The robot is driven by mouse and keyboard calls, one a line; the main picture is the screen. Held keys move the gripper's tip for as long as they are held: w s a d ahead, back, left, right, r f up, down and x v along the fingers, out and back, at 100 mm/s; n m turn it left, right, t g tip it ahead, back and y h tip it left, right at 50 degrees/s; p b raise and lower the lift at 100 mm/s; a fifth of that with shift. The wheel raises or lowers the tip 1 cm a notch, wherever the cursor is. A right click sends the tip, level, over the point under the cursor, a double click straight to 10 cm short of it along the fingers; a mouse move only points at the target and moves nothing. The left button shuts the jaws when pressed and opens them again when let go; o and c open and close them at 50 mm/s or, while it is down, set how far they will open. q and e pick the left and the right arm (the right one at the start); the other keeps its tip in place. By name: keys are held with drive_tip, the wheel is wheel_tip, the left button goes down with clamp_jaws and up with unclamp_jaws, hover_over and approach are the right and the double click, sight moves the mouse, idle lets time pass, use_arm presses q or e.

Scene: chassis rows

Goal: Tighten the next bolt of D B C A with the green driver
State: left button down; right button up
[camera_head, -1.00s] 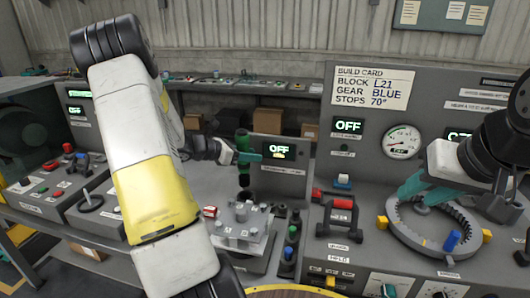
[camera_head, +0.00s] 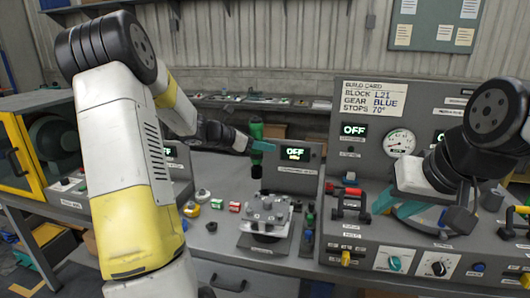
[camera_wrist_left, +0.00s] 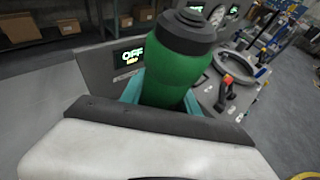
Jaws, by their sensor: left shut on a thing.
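The green driver (camera_head: 256,132) is held upright in my left gripper (camera_head: 242,143), its dark lower end in the air above and behind the bolt block. In the left wrist view its green body (camera_wrist_left: 165,80) with a black cap fills the space between the teal fingers. The pale block with several bolts (camera_head: 266,212) sits on a dark base on the bench. The bolts' letters are too small to read. My right gripper (camera_head: 408,208) is low over the right console, partly hidden by its own arm; its jaw opening is unclear.
A display reading OFF (camera_head: 296,153) stands behind the block. The right console carries a build card (camera_head: 373,97), a gauge (camera_head: 399,142), a red-topped handle (camera_head: 350,205) and knobs. Small red, green and yellow parts lie left of the block.

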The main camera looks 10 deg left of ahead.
sight(260, 166)
use_arm(q)
drive_tip(key=shift+f, duration=2.2)
drive_tip(key=shift+f, duration=2.05)
idle(0.9)
drive_tip(key=shift+r, duration=2.6)
